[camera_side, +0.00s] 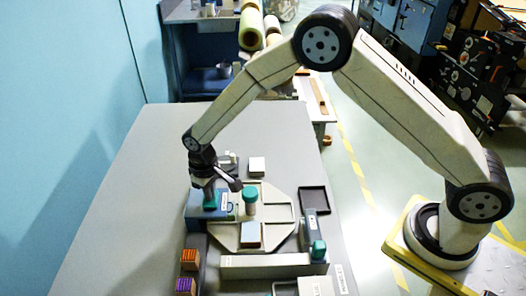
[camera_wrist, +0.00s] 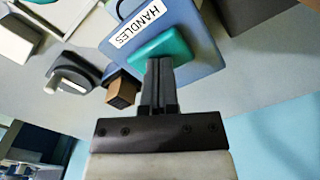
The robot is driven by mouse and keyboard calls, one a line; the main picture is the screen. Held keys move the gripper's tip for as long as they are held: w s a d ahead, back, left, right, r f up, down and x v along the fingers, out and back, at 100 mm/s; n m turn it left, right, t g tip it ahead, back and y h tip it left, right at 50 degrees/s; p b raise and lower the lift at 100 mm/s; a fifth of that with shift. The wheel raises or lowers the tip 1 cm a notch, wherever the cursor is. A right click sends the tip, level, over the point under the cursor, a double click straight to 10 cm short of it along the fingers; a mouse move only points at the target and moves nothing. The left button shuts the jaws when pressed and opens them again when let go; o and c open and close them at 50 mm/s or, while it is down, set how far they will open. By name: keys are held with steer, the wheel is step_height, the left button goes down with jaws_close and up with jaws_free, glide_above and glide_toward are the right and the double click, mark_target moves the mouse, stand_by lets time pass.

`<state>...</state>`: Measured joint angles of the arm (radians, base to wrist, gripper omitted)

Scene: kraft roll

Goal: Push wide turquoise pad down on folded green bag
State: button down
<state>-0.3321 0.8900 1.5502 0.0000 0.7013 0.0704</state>
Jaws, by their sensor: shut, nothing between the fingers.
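A wide turquoise pad (camera_wrist: 160,46) lies on the blue box labelled HANDLES (camera_wrist: 190,25) in the wrist view. In the side view the pad (camera_side: 211,201) is partly covered by my gripper above the blue box (camera_side: 196,222). My gripper (camera_wrist: 159,64) is shut and empty, with its fingertips right over the pad's near edge; contact cannot be told. In the side view my gripper (camera_side: 209,186) points down. I cannot make out a folded green bag. A turquoise-topped white post (camera_side: 250,199) stands on the pale octagonal tray (camera_side: 278,205), right of my gripper.
A grey device with a turquoise knob (camera_side: 318,248) stands at the tray's right. A light blue block (camera_side: 250,234) lies in the tray. Orange-topped (camera_side: 189,258) and purple-topped (camera_side: 185,284) blocks sit front left. A black shallow tray (camera_side: 312,200) is at right. The table's left side is clear.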

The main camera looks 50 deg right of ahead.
steer(key=shift+r, duration=3.5)
steer(key=shift+d, duration=0.1)
steer(key=s+d+r+m+t, duration=0.1)
steer(key=s+d+r, duration=0.1)
steer(key=s+d, duration=0.6)
steer(key=s+d+r+m+t, duration=0.1)
steer(key=s+d+r+m, duration=0.1)
steer(key=s+d, duration=0.6)
steer(key=s, duration=0.4)
steer(key=shift+d+r+t, duration=0.15)
steer(key=shift+r+t, duration=0.15)
